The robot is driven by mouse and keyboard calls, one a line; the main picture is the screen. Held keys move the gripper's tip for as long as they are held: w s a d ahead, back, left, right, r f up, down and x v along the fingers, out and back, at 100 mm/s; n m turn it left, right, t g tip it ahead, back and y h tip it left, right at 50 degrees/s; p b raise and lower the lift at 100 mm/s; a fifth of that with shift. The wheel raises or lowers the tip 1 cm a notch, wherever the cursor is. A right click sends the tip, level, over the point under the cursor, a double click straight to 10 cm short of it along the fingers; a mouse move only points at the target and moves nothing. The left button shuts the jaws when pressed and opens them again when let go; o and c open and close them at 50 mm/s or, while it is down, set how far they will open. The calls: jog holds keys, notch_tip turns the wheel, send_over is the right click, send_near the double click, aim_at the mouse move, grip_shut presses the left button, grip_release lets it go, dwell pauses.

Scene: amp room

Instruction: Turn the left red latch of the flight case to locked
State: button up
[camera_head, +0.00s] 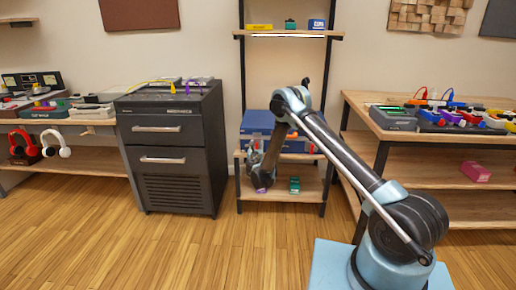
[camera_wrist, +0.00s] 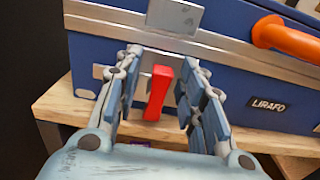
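The blue flight case (camera_wrist: 240,82) has silver trim, an orange handle (camera_wrist: 285,37) at the right and a "LIRAFO" label in the wrist view. A red latch (camera_wrist: 158,92) stands nearly upright on its front, left of the handle, leaning slightly. My gripper (camera_wrist: 166,66) is open, with one finger on each side of the red latch and visible gaps between. In the head view the case (camera_head: 258,121) sits on the lower part of the middle rack, partly hidden by my arm. My gripper (camera_head: 263,172) is low in front of it.
The case rests on a wooden shelf (camera_wrist: 75,108). Below, a lower shelf holds a green pedal (camera_head: 294,185) and a purple item (camera_head: 262,190). A black cabinet (camera_head: 172,150) stands left of the rack, and a wooden bench (camera_head: 440,136) with pedals stands right.

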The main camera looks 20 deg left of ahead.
grip_shut()
jog(key=shift+d+m, duration=0.1)
jog(key=shift+m, duration=0.4)
jog(key=m, duration=0.3)
jog(key=shift+d+f+m, duration=0.1)
jog(key=shift+d+m, duration=0.2)
jog(key=shift+m, duration=0.1)
jog(key=shift+w+d+f+m, duration=0.1)
jog(key=shift+d+f+m, duration=0.15)
jog(key=shift+m, duration=1.9)
jog(key=shift+w+d+f+m, duration=0.1)
jog(key=shift+d+f+m, duration=0.1)
jog(key=shift+m, duration=2)
jog(key=shift+w+d+f+m, duration=0.15)
jog(key=shift+f+m, duration=0.1)
jog(key=shift+m, duration=1.9)
jog(key=shift+s+m, duration=0.15)
jog(key=shift+m, duration=0.15)
jog(key=shift+a, duration=0.1)
